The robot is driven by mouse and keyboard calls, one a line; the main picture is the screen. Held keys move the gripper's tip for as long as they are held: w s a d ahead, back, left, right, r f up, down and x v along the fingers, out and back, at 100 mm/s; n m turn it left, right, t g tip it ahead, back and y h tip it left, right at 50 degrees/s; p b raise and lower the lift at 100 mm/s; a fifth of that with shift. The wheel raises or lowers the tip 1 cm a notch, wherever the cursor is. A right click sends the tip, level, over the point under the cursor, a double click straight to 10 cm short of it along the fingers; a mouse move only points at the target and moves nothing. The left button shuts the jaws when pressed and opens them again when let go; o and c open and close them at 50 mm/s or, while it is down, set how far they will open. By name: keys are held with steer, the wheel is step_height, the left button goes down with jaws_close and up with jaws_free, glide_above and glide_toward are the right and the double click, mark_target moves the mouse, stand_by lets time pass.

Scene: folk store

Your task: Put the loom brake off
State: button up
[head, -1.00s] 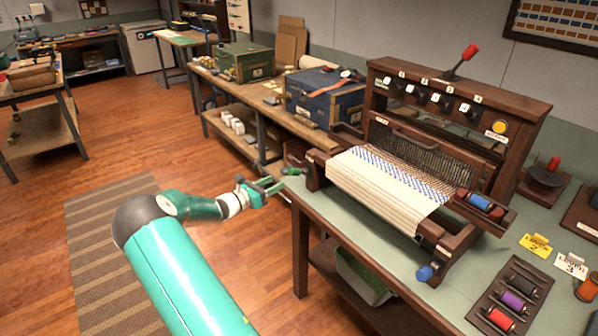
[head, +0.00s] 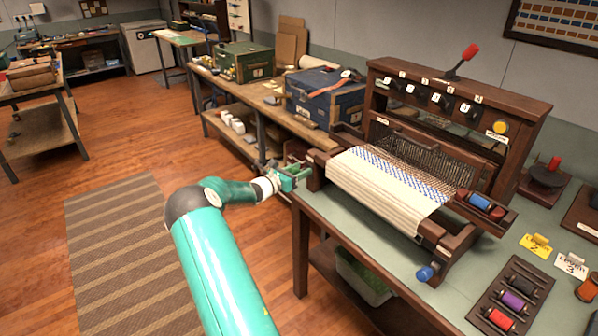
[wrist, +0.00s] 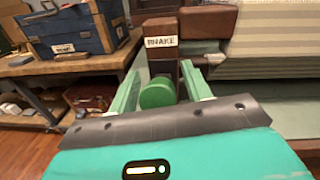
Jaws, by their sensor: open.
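The wooden loom (head: 440,232) stands on the bench, with cream and blue-patterned cloth on it. In the wrist view, a white label reading BRAKE (wrist: 161,42) is on a dark wooden block at the loom's left end. A round green knob (wrist: 157,94) shows just below that block. My gripper (wrist: 160,85) is open, with one finger on each side of the green knob; I cannot tell whether either touches it. In the head view, my gripper (head: 295,176) is at the loom's left end and largely hides the knob.
A blue chest (head: 325,98) is behind, on the adjoining wooden bench. A red-handled lever (head: 464,60) stands on the loom's top, and a blue knob (head: 425,273) is at its front. A spool tray (head: 512,293) lies to the right.

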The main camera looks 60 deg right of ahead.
jaws_close()
steer(key=shift+a+f, duration=0.1)
steer(key=shift+f, duration=0.05)
steer(key=h, duration=0.1)
steer(key=f+g+h, duration=0.1)
steer(key=h, duration=0.1)
steer(key=shift+w+a+f, duration=0.1)
steer(key=shift+w+a, duration=0.05)
steer(key=shift+a, duration=0.05)
steer(key=shift+f+n+g+h, duration=0.15)
steer(key=shift+f+g+h, duration=0.15)
steer(key=shift+h, duration=0.55)
steer(key=shift+f+n+g+h, duration=0.2)
steer(key=shift+g+h, duration=0.15)
steer(key=shift+h, duration=0.45)
steer(key=shift+f+n+g+h, duration=0.15)
steer(key=shift+f+g+h, duration=0.15)
steer(key=shift+h, duration=0.55)
jaws_free()
steer(key=shift+a, duration=0.1)
steer(key=v, duration=1.3)
steer(key=shift+a+f, duration=0.15)
steer(key=shift+f, duration=0.15)
